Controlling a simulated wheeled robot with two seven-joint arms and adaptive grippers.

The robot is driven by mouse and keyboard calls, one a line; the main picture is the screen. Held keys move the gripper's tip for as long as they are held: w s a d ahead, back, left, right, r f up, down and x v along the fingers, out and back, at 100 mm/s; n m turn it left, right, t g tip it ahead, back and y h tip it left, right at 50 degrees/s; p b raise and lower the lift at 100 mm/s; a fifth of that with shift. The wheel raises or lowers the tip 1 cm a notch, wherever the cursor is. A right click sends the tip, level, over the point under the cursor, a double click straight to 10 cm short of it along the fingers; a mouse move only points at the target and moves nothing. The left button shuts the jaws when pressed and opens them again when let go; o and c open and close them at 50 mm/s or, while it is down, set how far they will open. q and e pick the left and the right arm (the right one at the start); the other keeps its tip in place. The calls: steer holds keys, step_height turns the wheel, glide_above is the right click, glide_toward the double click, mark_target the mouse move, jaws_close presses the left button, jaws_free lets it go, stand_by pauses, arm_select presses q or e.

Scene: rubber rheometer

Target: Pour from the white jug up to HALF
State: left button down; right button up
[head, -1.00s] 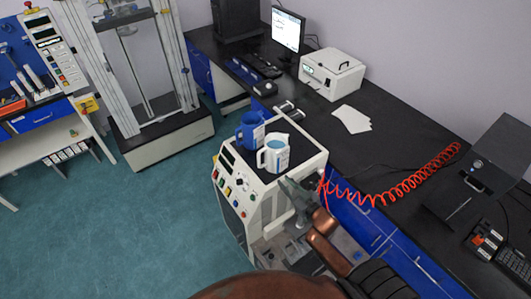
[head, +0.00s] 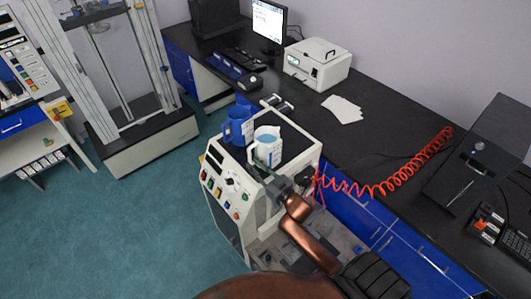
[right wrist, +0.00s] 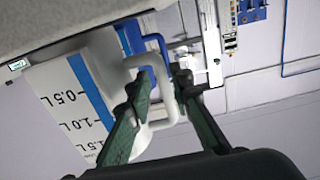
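The white jug (head: 268,147) stands upright on top of the white machine and shows light blue liquid at its open top. In the right wrist view the white jug (right wrist: 65,105) has a blue stripe and litre marks; its handle lies between my fingers. My right gripper (head: 259,168) is at the jug's handle side; its two fingers (right wrist: 160,75) are apart, and I see no clear grip on the handle. The blue jug (head: 238,126) stands just behind and left of the white one, partly hidden in the right wrist view (right wrist: 132,40). No HALF mark is legible. My left gripper is out of view.
The machine (head: 226,182) has a front panel of knobs and buttons. A coiled red hose (head: 395,185) lies on the black bench (head: 330,145) to the right. A white box device (head: 315,62), papers (head: 343,109) and a monitor (head: 268,22) stand farther back.

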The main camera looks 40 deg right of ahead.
mark_target(251, 161)
steer(key=w, duration=0.3)
steer(key=shift+w+a+r, duration=0.1)
steer(key=shift+w+a, duration=0.1)
jaws_close()
stand_by(0.5)
steer(key=shift+r, duration=0.25)
